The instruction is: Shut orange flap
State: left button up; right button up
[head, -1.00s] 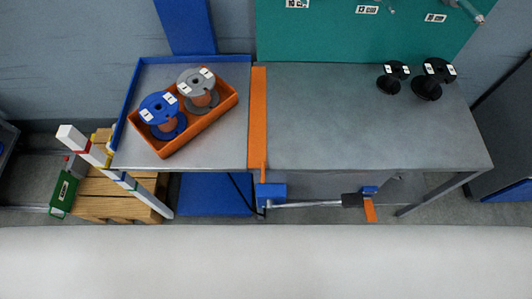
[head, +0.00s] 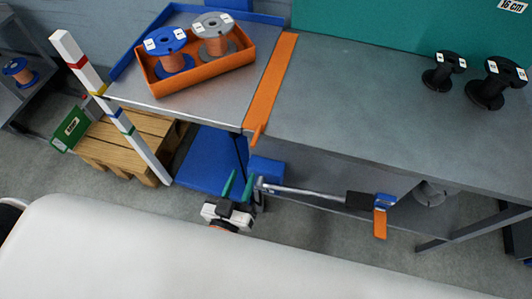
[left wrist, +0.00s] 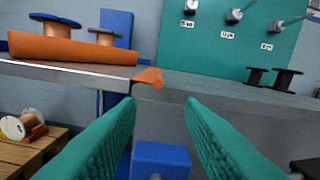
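An orange strip (head: 272,82) runs front to back across the grey table, and its narrow end (head: 258,134) sticks out past the front edge. That end also shows in the left wrist view (left wrist: 149,77). A separate orange piece (head: 380,223) hangs at the right end of a metal rod under the table front. I cannot tell which of these is the flap. My left gripper (head: 238,186) is open and empty, in front of and below the strip's end. Its teal fingers (left wrist: 160,103) stand wide apart in the left wrist view. My right gripper is not in view.
A blue block (left wrist: 160,158) at the rod's left end sits low between the fingers in view. An orange tray (head: 205,74) holds a blue and a grey spool. Black spools (head: 490,86) stand at right. A striped post (head: 112,110) rises at left by a wooden pallet.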

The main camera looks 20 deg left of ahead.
aim_at(254, 139)
pick_arm(q)
jog(key=w, duration=0.5)
jog(key=shift+a+r, duration=0.1)
jog(key=shift+r, duration=0.2)
jog(key=w, duration=0.7)
jog(key=shift+w+f, duration=0.1)
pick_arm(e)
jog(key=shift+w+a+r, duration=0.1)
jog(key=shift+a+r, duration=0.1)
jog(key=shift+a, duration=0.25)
pick_arm(q)
jog(key=shift+c, duration=0.3)
grip_shut()
